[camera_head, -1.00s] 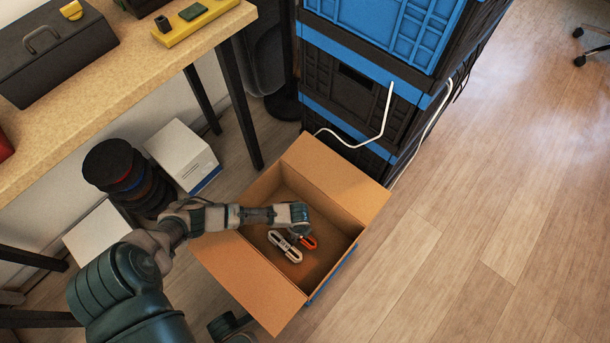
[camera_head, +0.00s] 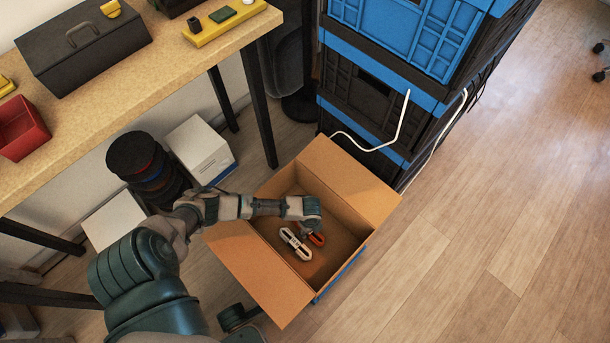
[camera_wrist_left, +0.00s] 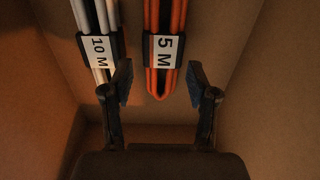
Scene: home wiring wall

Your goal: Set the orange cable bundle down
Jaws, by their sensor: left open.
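The orange cable bundle (camera_wrist_left: 164,50) with a "5 M" label lies in an open cardboard box (camera_head: 263,283). It also shows in the head view (camera_head: 317,240), partly hidden by my arm. My left gripper (camera_wrist_left: 160,85) is open inside the box, its two fingers apart on either side of the bundle's looped end and not closed on it. In the head view my left gripper is mostly hidden behind my wrist. A white cable bundle (camera_wrist_left: 98,45) with a "10 M" label lies to the left of the orange one; it also shows in the head view (camera_head: 295,243).
A stack of blue and black crates (camera_head: 375,95) stands behind the box, with a white cable (camera_head: 400,120) hanging from it. A workbench (camera_head: 120,90), dark spools (camera_head: 145,165) and white boxes (camera_head: 200,150) are at the left. Wooden floor on the right is clear.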

